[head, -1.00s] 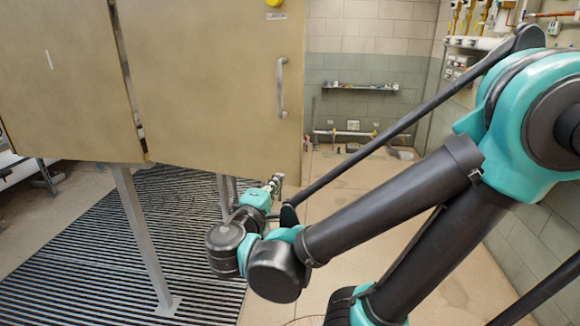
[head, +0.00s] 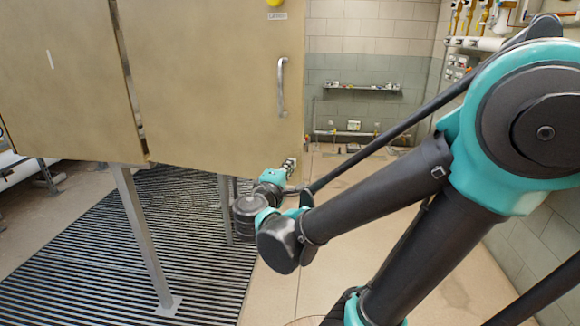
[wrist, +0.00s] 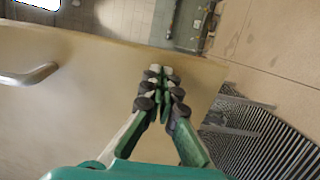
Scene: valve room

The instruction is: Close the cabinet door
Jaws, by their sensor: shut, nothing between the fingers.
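The tan cabinet door (head: 210,90) is the right-hand panel in the head view, with a grey bar handle (head: 282,87) near its right edge. A narrow dark gap runs along its left side. My gripper (head: 291,163) is at the door's lower right corner, below the handle. In the wrist view my gripper (wrist: 161,75) is shut and empty, with its fingertips over the door face (wrist: 95,100) close to the edge. The handle (wrist: 30,75) lies to its left there. I cannot tell whether the fingertips touch the door.
A second tan panel (head: 65,80) is left of the door. A grey support leg (head: 142,240) stands on the slatted floor grating (head: 80,260). A wall shelf (head: 361,88) is at the back. Bare floor (head: 340,260) lies right of the grating.

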